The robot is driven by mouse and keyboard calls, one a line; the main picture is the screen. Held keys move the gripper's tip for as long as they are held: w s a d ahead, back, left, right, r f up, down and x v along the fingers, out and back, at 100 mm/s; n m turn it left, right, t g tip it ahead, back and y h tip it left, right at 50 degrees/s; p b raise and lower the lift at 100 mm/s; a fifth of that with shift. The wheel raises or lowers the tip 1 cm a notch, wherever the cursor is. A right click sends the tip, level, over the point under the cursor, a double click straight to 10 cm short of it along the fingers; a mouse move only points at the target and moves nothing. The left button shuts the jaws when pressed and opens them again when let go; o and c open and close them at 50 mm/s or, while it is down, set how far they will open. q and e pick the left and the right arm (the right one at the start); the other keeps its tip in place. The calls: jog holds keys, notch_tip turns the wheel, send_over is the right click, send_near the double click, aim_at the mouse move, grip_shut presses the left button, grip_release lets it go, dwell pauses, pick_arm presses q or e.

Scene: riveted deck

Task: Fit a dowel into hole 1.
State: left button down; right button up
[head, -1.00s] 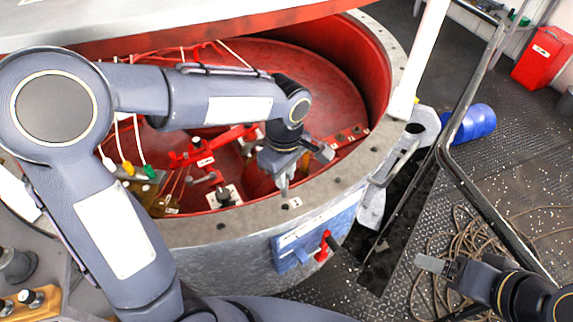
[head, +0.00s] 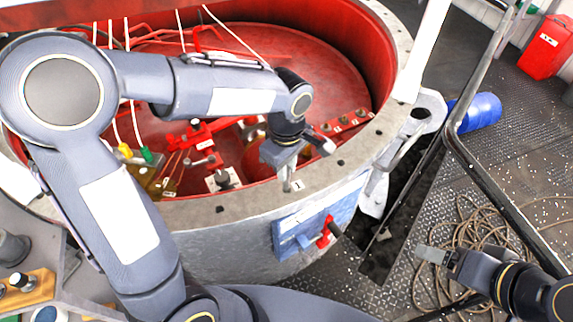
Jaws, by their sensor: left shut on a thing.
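My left gripper (head: 287,170) is shut on a small grey piece, seemingly a dowel (head: 287,186), at the inner side of the tank's grey rim. The fingers hide most of the piece. A white label that seems to read 1 (head: 298,185) lies on the rim just right of it. Hole 1 itself cannot be made out; the gripper and the piece cover the spot beside the label. I cannot tell whether the piece touches the rim. My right gripper (head: 432,254) is at the lower right, over the deck, away from the rim; its finger gap is not clear.
The round tank's rim (head: 250,200) has other dark holes, one to the left (head: 220,209) and one to the right (head: 340,162). Red pipes and valves (head: 200,140) fill the tank. A blue panel with a red handle (head: 322,235) juts from its outside. A black rail (head: 500,200) stands right.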

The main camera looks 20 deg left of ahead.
pick_arm(q)
jog(key=shift+d+f+b, duration=0.1)
jog(key=shift+f+b, duration=1.4)
jog(key=shift+f, duration=0.3)
dwell(1.1)
jog(key=c, duration=1.3)
grip_release()
jog(key=shift+o, duration=0.2)
notch_tip(320, 180, up, 8)
jog(key=shift+f, duration=0.1)
jog(key=shift+s+a+p, duration=0.15)
jog(key=shift+a+p, duration=0.15)
jog(key=s+a+m+t+h, duration=0.2)
jog(key=s+a+m, duration=0.2)
jog(key=s, duration=0.4)
jog(key=s+a+m+t+h+p, duration=0.1)
jog(key=s+a+m+t, duration=0.2)
jog(key=s+m, duration=0.4)
jog(key=shift+s+a+t+h, duration=0.3)
jog(key=shift+s+a+h, duration=0.1)
jog(key=shift+a, duration=0.5)
